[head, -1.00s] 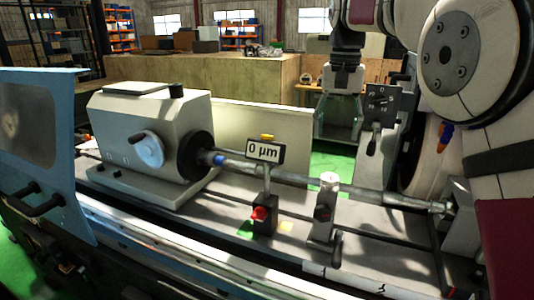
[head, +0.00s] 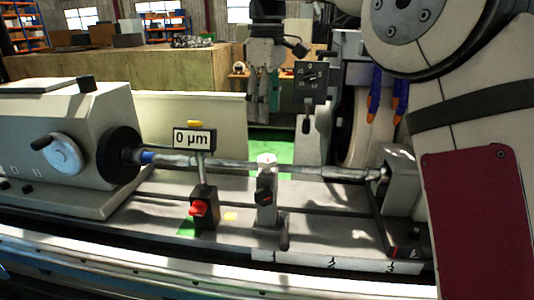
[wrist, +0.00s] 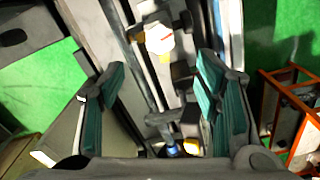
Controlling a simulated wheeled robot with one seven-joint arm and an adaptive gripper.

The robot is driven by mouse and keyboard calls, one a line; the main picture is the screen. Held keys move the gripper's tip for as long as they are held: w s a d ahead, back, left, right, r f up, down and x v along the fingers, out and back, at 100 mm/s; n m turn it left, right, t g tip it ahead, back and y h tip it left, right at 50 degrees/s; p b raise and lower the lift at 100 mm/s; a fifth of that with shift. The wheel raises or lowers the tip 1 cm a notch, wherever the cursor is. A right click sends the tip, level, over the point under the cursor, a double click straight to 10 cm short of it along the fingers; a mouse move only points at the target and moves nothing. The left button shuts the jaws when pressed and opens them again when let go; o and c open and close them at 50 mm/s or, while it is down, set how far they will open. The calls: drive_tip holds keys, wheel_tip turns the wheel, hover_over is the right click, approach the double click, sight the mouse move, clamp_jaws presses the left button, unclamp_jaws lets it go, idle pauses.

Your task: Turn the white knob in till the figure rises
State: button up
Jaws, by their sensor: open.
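The white knob (head: 266,160) sits on top of a small upright rest beside the shaft (head: 320,171). In the wrist view the white knob (wrist: 160,38) shows a red mark and lies beyond the fingertips, between their lines. The gauge display (head: 194,140) reads 0 µm and stands on a black base with a red switch (head: 199,208), left of the knob. My gripper (head: 263,112) hangs behind the shaft line in the head view, seen nearly edge-on. In the wrist view my gripper (wrist: 158,72) has its green-padded fingers wide apart, with nothing between them touching.
The headstock (head: 62,150) with its handwheel stands at left. The tailstock (head: 398,180) and grinding wheel (head: 352,130) are at right. A lever panel (head: 308,82) stands behind the shaft. An orange rack (wrist: 290,110) is at right in the wrist view.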

sight(267, 157)
wheel_tip(267, 157, down, 12)
drive_tip(key=shift+r+p, duration=0.1)
drive_tip(key=shift+p, duration=0.8)
drive_tip(key=shift+c, duration=0.6)
drive_tip(key=c, duration=1.1)
